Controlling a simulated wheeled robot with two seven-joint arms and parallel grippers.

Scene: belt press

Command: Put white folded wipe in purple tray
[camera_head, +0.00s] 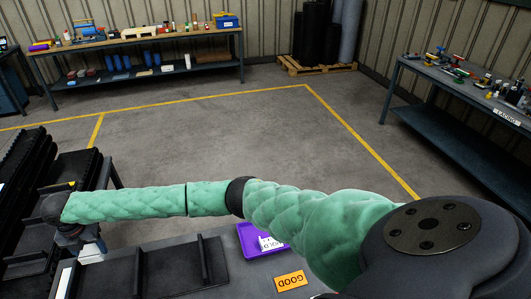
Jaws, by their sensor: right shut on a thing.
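My right arm reaches in from the lower right, in a green quilted sleeve, and stretches to the left edge of the bench. My right gripper (74,242) is at its far end, small and partly hidden by the wrist. It is shut on a white thing (92,250), which looks like the white folded wipe; its outline is unclear. The purple tray (249,240) lies on the bench right of the gripper, partly behind my arm. A white card with dark lettering (271,243) shows at the tray. My left gripper is not in view.
An orange card (291,281) reading GOOD lies right of the tray. A dark rack with upright dividers (180,265) is at the bench's left. Black ribbed machinery (30,180) stands at far left. Beyond are an open floor with yellow lines and tables of tools.

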